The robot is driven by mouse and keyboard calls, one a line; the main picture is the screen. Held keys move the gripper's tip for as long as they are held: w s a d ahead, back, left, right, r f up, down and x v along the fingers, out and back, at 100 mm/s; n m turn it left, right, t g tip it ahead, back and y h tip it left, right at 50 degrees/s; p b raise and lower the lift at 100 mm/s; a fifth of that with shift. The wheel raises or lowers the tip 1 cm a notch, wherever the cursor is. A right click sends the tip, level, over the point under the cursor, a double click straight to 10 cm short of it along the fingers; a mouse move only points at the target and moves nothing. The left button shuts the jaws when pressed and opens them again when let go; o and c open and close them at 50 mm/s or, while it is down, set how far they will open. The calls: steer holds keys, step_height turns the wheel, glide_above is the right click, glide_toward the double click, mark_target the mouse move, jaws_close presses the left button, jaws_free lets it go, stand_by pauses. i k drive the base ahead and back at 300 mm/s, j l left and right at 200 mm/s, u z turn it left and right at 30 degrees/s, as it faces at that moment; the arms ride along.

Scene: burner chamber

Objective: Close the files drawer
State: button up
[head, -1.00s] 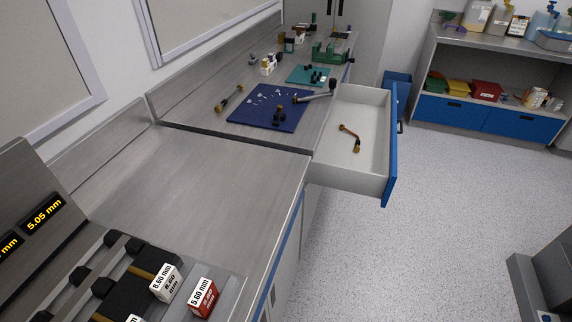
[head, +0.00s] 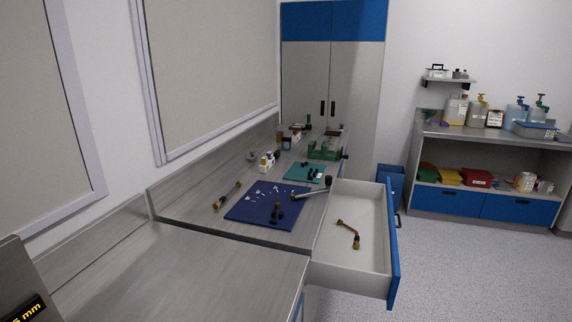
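The drawer (head: 343,267) is pulled out from under the metal workbench (head: 188,269), on the bench's right side. It has a white inside and a blue front panel (head: 392,250) facing right. A dark handle (head: 397,221) shows on the outer side of the front. A bent brass-and-black tool (head: 349,233) lies inside on the drawer floor. No label is readable on the drawer, so I cannot tell whether it is the files drawer. My gripper is not in view.
A blue mat (head: 268,205) with small parts and a teal mat (head: 305,172) lie on the bench. A blue bin (head: 390,182) stands beyond the drawer. A shelf unit (head: 484,175) with blue drawers stands at the right. The floor (head: 470,270) right of the drawer is clear.

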mark_target(373, 270)
steer(key=i+l+u, duration=0.1)
steer(key=l, duration=0.65)
steer(key=i+l+u, duration=0.1)
steer(key=l, duration=0.65)
steer(key=i+l+u, duration=0.1)
steer(key=l, duration=0.7)
steer(key=i+l+u, duration=0.1)
steer(key=l, duration=0.7)
steer(key=i+l+z, duration=0.15)
steer(key=i+l, duration=0.2)
steer(key=i, duration=0.15)
steer(key=i+l+z, duration=0.15)
steer(key=i, duration=0.35)
steer(key=l, duration=0.1)
